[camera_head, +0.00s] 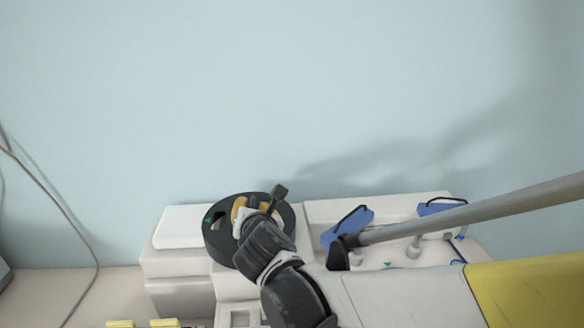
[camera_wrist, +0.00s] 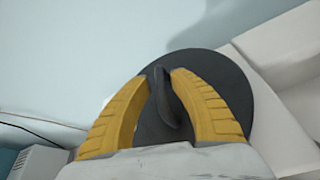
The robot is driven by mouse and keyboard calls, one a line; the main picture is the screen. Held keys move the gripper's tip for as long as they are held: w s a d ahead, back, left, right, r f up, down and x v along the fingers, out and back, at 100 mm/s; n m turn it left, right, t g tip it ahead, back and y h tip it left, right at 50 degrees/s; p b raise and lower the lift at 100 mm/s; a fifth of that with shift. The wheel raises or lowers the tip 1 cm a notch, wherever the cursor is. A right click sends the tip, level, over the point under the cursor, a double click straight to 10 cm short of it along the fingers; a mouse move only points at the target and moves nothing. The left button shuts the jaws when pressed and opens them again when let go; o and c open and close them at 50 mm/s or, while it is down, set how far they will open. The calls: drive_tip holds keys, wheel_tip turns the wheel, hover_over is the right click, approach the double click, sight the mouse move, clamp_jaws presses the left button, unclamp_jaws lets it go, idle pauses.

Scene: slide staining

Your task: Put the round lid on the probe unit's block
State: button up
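The round lid (camera_wrist: 236,82) is a dark grey disc with an upright handle (camera_wrist: 166,108) at its middle. In the wrist view the yellow fingers of my gripper (camera_wrist: 162,76) close in on both sides of the handle and appear to touch it. In the head view my gripper (camera_head: 252,204) points down over a thick black round shape (camera_head: 217,244) on the left part of the white probe unit (camera_head: 183,228). A dark opening and a small green mark show at its left. My gripper and wrist hide much of it. I cannot tell whether the lid rests on the block.
Blue parts (camera_head: 347,228) and small pegs are on the unit's right side, partly behind my arm. The wall (camera_head: 200,90) is close behind. Yellow items (camera_head: 163,323) show at the bottom edge. The counter (camera_head: 80,290) is clear at left, apart from a cable.

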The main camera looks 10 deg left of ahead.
drive_tip(key=shift+r, duration=0.1)
drive_tip(key=p+v, duration=0.2)
drive_tip(key=v, duration=1)
drive_tip(key=s+d+f+m+g+h, duration=0.1)
drive_tip(key=d+f+m+h, duration=0.1)
drive_tip(key=d+m, duration=0.8)
drive_tip(key=d+f+m+g+h, duration=0.1)
drive_tip(key=d+m+g+h, duration=0.15)
drive_tip(key=d+m, duration=0.85)
drive_tip(key=s+d+f+m+g, duration=0.2)
drive_tip(key=s+d+m, duration=0.7)
drive_tip(key=m, duration=0.5)
drive_tip(key=shift+s+d+f+m, duration=0.15)
drive_tip(key=shift+d+f+m, duration=0.15)
drive_tip(key=shift+d+f, duration=0.55)
